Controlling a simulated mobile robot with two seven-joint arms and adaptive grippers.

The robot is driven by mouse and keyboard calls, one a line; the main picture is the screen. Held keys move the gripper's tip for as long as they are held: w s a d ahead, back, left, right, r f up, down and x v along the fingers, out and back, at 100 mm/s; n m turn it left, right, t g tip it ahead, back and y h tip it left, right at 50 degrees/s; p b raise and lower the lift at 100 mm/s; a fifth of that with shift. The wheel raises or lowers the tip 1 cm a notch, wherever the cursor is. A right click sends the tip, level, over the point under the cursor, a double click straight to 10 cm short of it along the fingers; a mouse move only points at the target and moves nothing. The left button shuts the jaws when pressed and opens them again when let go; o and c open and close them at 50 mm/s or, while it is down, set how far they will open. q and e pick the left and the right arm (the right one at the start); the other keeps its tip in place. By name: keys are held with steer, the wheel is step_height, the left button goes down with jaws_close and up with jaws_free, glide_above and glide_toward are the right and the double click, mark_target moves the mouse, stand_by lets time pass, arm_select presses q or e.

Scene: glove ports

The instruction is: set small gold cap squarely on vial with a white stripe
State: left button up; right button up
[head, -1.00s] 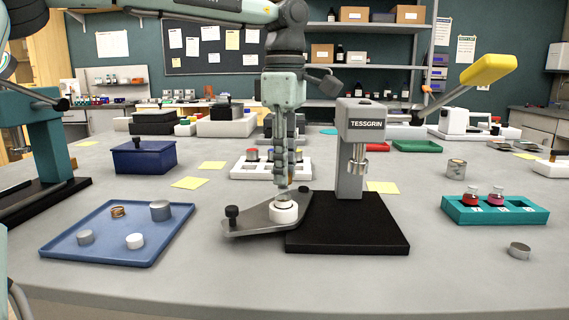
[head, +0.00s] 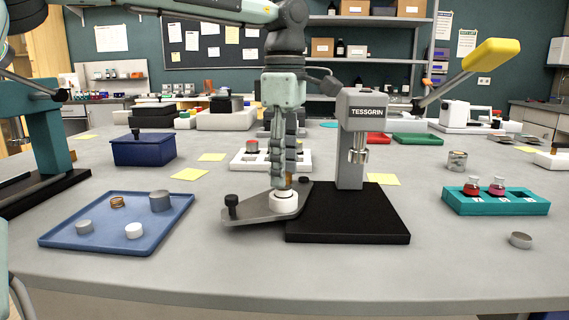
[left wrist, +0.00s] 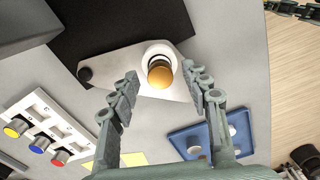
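A gold cap (left wrist: 160,74) sits over the white round holder (left wrist: 154,52) on the grey swing plate of the press. In the head view a sliver of gold (head: 288,181) shows beside my fingers, above the white holder (head: 284,201). Any vial under the cap is hidden, and I see no white stripe. I cannot tell whether the cap sits level. My left gripper (head: 278,183) points down over the holder. In the left wrist view its fingers (left wrist: 161,82) are apart, on either side of the cap, with gaps showing. My right gripper is not in view.
The press (head: 362,115) with a raised yellow handle stands just right of my left gripper. A blue tray (head: 75,236) with small metal and white parts lies left. A teal rack (head: 525,204) with red vials stands right.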

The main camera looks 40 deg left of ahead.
arm_select(q)
step_height(320, 180, up, 12)
stand_by(0.7)
stand_by(0.5)
